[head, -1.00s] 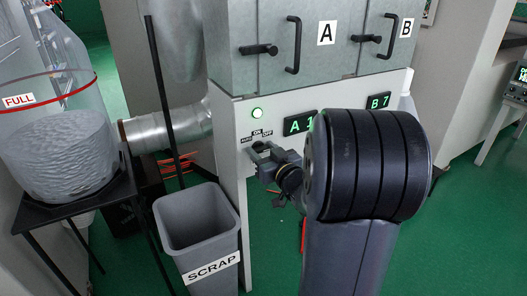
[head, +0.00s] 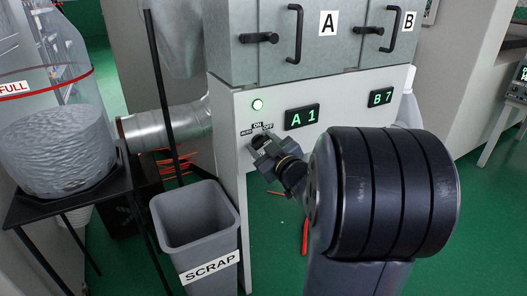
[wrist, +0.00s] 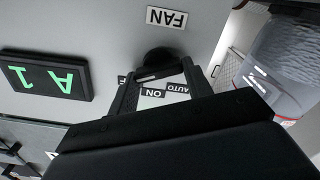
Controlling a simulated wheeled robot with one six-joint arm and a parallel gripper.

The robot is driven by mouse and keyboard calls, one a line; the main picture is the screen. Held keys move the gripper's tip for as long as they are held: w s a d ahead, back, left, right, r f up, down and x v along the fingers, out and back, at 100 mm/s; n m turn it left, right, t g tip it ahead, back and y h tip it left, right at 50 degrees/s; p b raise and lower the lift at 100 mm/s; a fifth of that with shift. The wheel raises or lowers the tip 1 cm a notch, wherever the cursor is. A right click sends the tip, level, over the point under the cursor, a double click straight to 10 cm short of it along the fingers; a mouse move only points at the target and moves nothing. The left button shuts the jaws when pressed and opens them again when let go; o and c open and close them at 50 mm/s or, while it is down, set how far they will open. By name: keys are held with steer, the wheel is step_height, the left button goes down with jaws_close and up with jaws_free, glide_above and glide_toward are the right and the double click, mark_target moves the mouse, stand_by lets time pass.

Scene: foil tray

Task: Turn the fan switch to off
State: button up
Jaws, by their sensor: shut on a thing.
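The fan switch, a dark knob (head: 258,141), sits low on the pale machine panel beneath the AUTO, ON and OFF labels. My gripper (head: 264,149) is shut on the knob and tilted to the panel in the head view. In the wrist view the picture is upside down, and the rounded dark knob (wrist: 158,56) shows at the tips of my gripper (wrist: 158,75). The FAN label (wrist: 167,17) is above it there. AUTO and ON show between the fingers; OFF is mostly covered. The fingers hide which label the knob points to.
A grey SCRAP bin (head: 200,225) stands below left. A clear bag marked FULL (head: 45,135) stands farther left.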

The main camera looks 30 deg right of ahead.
steer(key=shift+a+f+n+b, duration=0.1)
steer(key=shift+n+b, duration=1.05)
steer(key=shift+n, duration=0.75)
steer(key=o, duration=1)
steer(key=shift+s, duration=0.15)
steer(key=s+p, duration=0.3)
steer(key=s, duration=0.7)
steer(key=shift+s+d, duration=0.2)
steer(key=shift+s, duration=0.1)
steer(key=shift+w, duration=0.1)
